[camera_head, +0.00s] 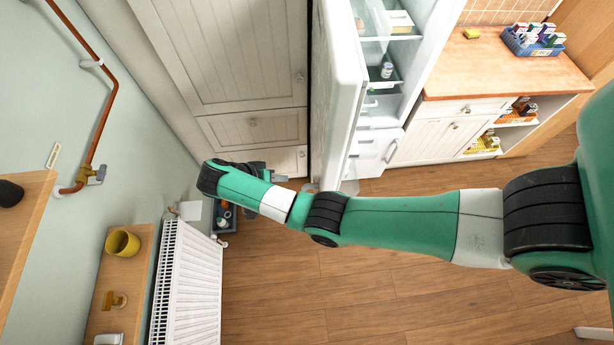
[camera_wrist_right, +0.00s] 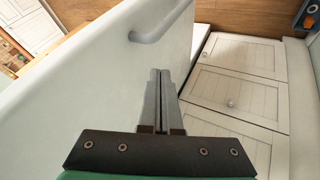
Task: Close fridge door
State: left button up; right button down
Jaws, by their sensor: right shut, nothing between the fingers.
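The white fridge door (camera_head: 338,95) stands wide open, swung out from the fridge (camera_head: 420,60), whose shelves and bottles show. My right gripper (camera_head: 278,178) is on the outer side of the door, left of it in the head view, near the cabinet's lower front. In the right wrist view the gripper (camera_wrist_right: 160,75) is shut and empty. It points along the door's outer face (camera_wrist_right: 100,75), with the door's handle (camera_wrist_right: 158,28) ahead of the fingertips. I cannot tell whether the fingers touch the door. My left gripper is not in view.
A white panelled cabinet (camera_head: 225,55) stands left of the door, close to my gripper. A wooden counter (camera_head: 480,72) is right of the fridge. The wooden floor (camera_head: 380,300) is clear.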

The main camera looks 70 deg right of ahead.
jog(key=s+d+f+b, duration=0.1)
jog(key=s+d+f, duration=0.5)
jog(key=f, duration=0.2)
jog(key=shift+s+d, duration=0.4)
jog(key=shift+r, duration=0.1)
